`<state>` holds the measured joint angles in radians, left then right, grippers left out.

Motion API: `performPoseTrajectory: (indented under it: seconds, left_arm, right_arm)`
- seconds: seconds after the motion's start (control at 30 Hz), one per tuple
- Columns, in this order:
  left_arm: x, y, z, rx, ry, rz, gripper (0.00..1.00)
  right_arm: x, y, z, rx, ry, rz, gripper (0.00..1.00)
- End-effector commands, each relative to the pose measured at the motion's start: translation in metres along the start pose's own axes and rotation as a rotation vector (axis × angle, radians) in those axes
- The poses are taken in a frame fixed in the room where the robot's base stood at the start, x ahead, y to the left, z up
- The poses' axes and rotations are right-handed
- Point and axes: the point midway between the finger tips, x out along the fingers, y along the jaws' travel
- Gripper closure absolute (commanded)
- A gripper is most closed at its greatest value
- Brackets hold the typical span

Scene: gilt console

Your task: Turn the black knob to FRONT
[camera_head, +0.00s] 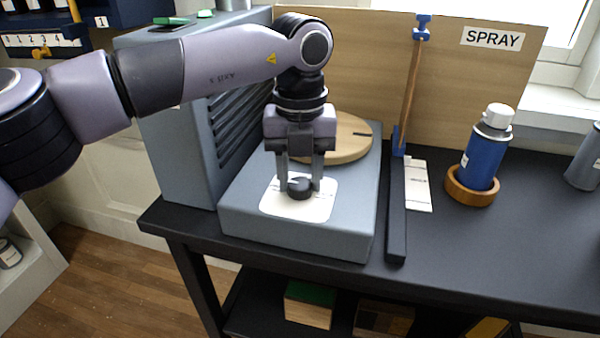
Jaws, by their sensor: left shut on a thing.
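The black knob (300,188) is round and stands on a white plate (288,207) on top of the low grey-blue base (300,236) of the machine. My left gripper (299,187) reaches down from above, with one finger on each side of the knob, and is shut on it. The fingers and the knob hide most of the markings on the plate, and I cannot read the word FRONT or tell which way the knob points. A round wooden disc (348,138) lies on the base behind the gripper. My right gripper is not in view.
A tall grey vented housing (180,150) stands left of the base. A black rail (397,215) and a blue-ended upright rod (411,90) stand to the right. A blue spray can (484,155) sits in a wooden ring (470,194). The black tabletop (490,250) at front right is clear.

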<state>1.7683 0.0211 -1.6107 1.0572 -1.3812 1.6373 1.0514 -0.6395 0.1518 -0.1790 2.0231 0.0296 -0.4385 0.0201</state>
Motion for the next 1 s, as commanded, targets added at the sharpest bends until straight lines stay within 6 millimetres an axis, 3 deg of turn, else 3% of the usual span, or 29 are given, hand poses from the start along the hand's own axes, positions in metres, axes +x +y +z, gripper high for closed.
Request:
performPoseTrajectory:
  seconds: [0.3,0.33,0.4,0.73,1.0]
  left_arm:
    - [-0.002,0.000,0.001,-0.006,-0.003,-0.002,0.89]
    - [-0.002,0.000,0.001,-0.006,-0.003,-0.002,0.52]
    - [-0.002,0.000,0.001,-0.006,-0.003,-0.002,0.33]
    - [-0.004,0.000,0.001,-0.003,-0.002,-0.001,0.33]
    - [-0.044,0.000,0.001,-0.004,-0.005,-0.003,0.33]
  right_arm:
    - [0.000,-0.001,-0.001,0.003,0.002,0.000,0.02]
    - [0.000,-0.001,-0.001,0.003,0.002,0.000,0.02]
    - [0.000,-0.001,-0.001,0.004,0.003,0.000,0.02]
    - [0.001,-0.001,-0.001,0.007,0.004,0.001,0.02]
    - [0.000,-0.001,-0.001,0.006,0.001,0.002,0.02]
